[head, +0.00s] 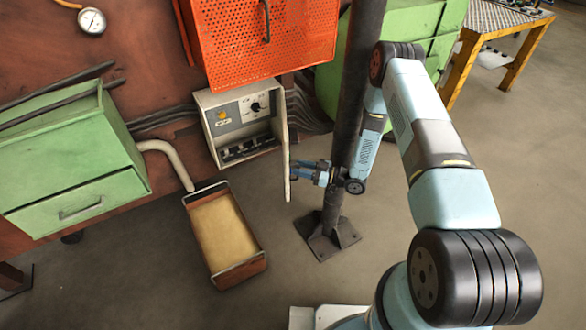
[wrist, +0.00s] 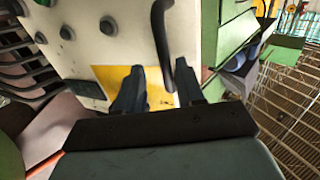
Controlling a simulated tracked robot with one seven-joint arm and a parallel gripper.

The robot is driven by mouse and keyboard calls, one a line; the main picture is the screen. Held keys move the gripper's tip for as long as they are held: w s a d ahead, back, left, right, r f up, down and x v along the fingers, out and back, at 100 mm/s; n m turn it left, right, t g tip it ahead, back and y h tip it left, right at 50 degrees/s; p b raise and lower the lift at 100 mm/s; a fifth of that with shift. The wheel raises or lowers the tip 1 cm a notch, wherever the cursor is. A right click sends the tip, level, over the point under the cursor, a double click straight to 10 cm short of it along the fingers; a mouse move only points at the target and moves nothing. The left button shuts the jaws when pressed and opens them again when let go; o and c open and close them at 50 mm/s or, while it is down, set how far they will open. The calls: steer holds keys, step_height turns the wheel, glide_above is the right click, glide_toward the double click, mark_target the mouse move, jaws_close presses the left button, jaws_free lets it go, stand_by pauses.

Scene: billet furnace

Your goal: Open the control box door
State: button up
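The control box (head: 208,105) is a pale grey cabinet on the red wall. Its front is open, showing a yellow button, a dark knob and a row of breakers inside. The door (head: 287,150) is swung far out and seen nearly edge-on at the box's right side. My gripper (head: 296,170) is at the door's outer side, near its free edge. In the wrist view, the cream door face (wrist: 105,55) carries a yellow label and a dark curved handle (wrist: 161,40). My fingers (wrist: 158,90) are apart, with the handle's lower end between them, close to the right finger.
A dark post (head: 355,110) with a floor plate stands right behind my gripper. An orange perforated panel (head: 265,45) hangs above the box.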

steer(key=v, duration=1.3)
steer(key=shift+d, duration=0.25)
steer(key=shift+f, duration=0.1)
steer(key=shift+c, duration=0.5)
